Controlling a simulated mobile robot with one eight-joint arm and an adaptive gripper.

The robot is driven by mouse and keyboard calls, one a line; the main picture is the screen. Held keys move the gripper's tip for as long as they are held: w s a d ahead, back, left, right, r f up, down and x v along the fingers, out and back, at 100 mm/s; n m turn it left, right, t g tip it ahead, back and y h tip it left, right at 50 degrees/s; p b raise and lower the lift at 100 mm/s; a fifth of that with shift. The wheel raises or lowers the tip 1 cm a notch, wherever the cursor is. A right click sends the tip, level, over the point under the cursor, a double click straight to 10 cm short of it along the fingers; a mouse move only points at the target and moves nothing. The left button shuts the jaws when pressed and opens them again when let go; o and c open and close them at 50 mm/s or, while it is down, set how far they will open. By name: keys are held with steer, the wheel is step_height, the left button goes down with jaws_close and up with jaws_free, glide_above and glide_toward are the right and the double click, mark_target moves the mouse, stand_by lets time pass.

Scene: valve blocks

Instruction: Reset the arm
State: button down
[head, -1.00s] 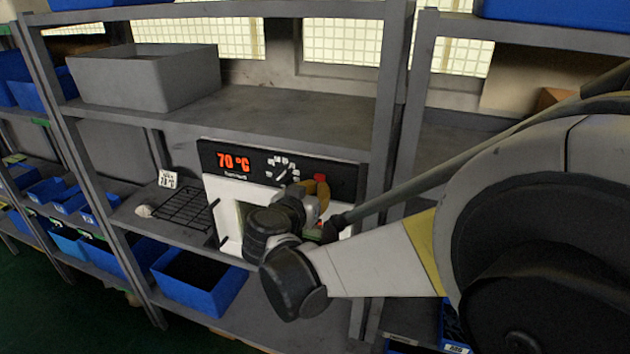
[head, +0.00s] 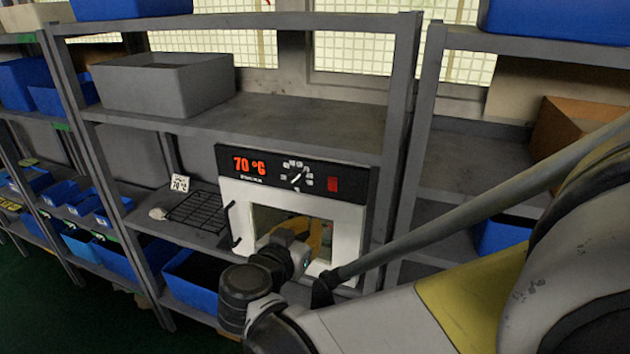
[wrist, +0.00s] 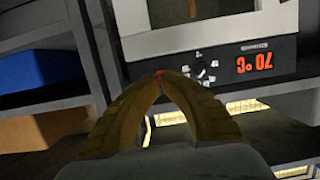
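The oven (head: 230,205) stands on the middle shelf with a white front, a door window and a black control panel (head: 262,172). Its display reads 70 °C in red, beside a dial (head: 297,177) and a red switch (head: 333,184). My gripper (head: 318,238) is in front of the door window, below the panel. In the wrist view, where the oven appears upside down, its yellow-brown fingers (wrist: 160,82) meet at the tips with nothing visible between them. The panel (wrist: 225,68) lies beyond the tips there; the switch is mostly hidden.
A grey bin (head: 165,85) is on the shelf above, a blue bin (head: 190,280) below. Shelf posts (head: 402,130) stand close to my arm. Space before the panel is clear.

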steer(key=shift+s, duration=0.1)
steer(key=s+d+f+n+g+y+b, duration=0.1)
steer(key=s+d+f+g+b, duration=0.2)
steer(key=d, duration=0.5)
steer(key=s+d+f+n+g+b, duration=0.1)
steer(key=s+d+f+g, duration=0.25)
steer(key=d, duration=0.55)
steer(key=s+d+f+n+y+b, duration=0.1)
steer(key=s+f+y, duration=0.1)
steer(key=s, duration=0.4)
steer(key=s+d+f+n+y+b, duration=0.1)
steer(key=s+d+f+y+b, duration=0.1)
steer(key=s, duration=0.4)
steer(key=shift+s+d+f, duration=0.2)
steer(key=shift+s, duration=0.1)
steer(key=shift+g, duration=0.25)
